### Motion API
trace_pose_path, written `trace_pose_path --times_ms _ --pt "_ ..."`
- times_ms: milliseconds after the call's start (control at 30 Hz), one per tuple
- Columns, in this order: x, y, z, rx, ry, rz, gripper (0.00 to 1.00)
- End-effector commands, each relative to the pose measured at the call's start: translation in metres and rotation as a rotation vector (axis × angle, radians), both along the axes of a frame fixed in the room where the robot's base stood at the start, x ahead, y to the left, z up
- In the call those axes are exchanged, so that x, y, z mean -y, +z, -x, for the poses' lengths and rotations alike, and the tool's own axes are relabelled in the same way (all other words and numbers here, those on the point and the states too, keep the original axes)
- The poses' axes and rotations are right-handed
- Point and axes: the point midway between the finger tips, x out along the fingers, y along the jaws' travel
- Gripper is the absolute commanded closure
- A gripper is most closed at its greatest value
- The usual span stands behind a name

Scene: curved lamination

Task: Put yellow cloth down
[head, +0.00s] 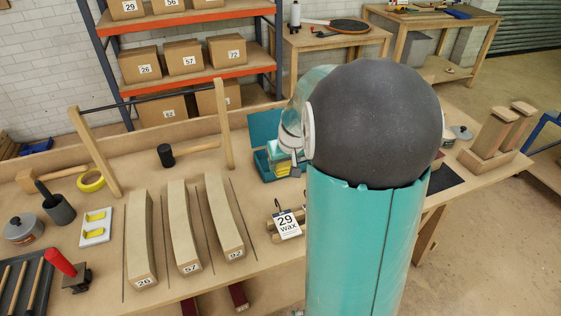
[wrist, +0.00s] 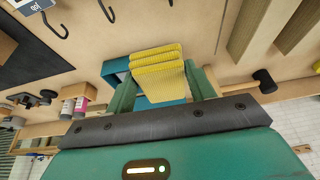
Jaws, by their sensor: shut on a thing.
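The yellow cloth (wrist: 158,68) is a folded, ribbed stack between the two green fingers of my gripper (wrist: 160,80) in the wrist view. My gripper is shut on it. A teal open box (wrist: 117,67) shows behind the cloth, partly covered by it; I cannot tell the gap between them.
Three curved wooden strips (head: 180,225) lie on the bench (head: 110,270) left of my arm. Bottles (wrist: 75,100) stand near the box in the wrist view.

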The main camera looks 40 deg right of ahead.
Motion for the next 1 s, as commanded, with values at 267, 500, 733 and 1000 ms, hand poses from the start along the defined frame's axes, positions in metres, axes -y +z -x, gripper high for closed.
trace_pose_path --times_ms 267,500,733,1000 --pt "0.009 -0.014 -0.018 -0.003 0.000 -0.002 0.67" --pt "0.029 -0.036 -0.063 -0.002 0.000 -0.001 0.67" --pt "0.045 -0.073 -0.100 -0.003 0.000 -0.002 0.67" --pt "0.053 -0.096 -0.121 -0.001 0.001 0.000 0.67"
